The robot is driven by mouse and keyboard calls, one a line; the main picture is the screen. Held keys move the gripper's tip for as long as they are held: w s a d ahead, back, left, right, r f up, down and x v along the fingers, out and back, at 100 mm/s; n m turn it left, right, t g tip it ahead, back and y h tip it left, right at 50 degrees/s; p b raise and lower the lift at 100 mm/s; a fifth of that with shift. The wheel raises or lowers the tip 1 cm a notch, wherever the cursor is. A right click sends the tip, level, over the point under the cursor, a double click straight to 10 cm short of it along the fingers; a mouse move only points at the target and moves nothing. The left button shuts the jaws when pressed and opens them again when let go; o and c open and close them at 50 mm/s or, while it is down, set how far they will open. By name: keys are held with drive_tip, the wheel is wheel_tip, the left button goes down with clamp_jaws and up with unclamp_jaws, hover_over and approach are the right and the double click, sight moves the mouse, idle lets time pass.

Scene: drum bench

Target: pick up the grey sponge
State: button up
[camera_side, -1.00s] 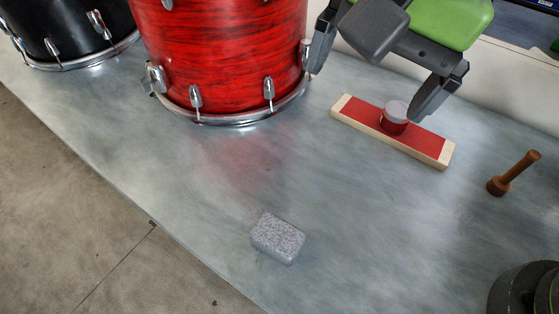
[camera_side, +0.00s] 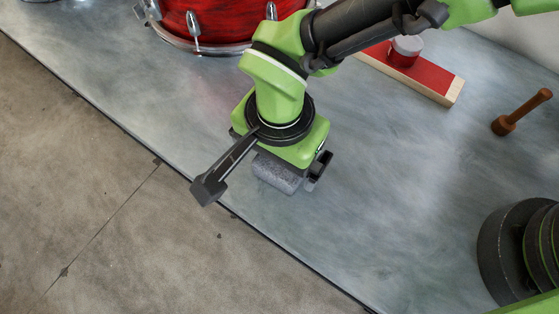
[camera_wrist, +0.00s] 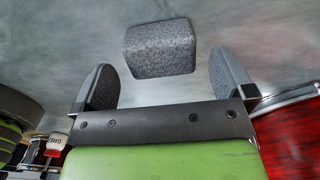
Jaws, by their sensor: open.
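The grey sponge (camera_side: 275,174) is a speckled block lying on the bench near its front edge. In the side view my gripper's green body covers its upper part. In the wrist view the sponge (camera_wrist: 159,48) shows just beyond my gripper (camera_wrist: 163,80), roughly midway across the gap between the two fingers. My gripper is open and empty. One dark fingertip (camera_side: 318,172) shows just right of the sponge in the side view; the other finger is hidden there. I cannot tell how high the fingertips are above the bench.
A red drum (camera_side: 228,22) stands at the back. A red block with wooden ends (camera_side: 432,80) carries a small round red and grey piece (camera_side: 405,50). A wooden peg-shaped tool (camera_side: 522,112) lies to the right. The bench (camera_side: 400,200) is clear right of the sponge.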

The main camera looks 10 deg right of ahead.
wheel_tip(320, 180, down, 3)
drive_tip(key=shift+f, duration=0.15)
drive_tip(key=shift+c, duration=0.5)
drive_tip(key=c, duration=0.8)
drive_tip(key=shift+o, duration=0.2)
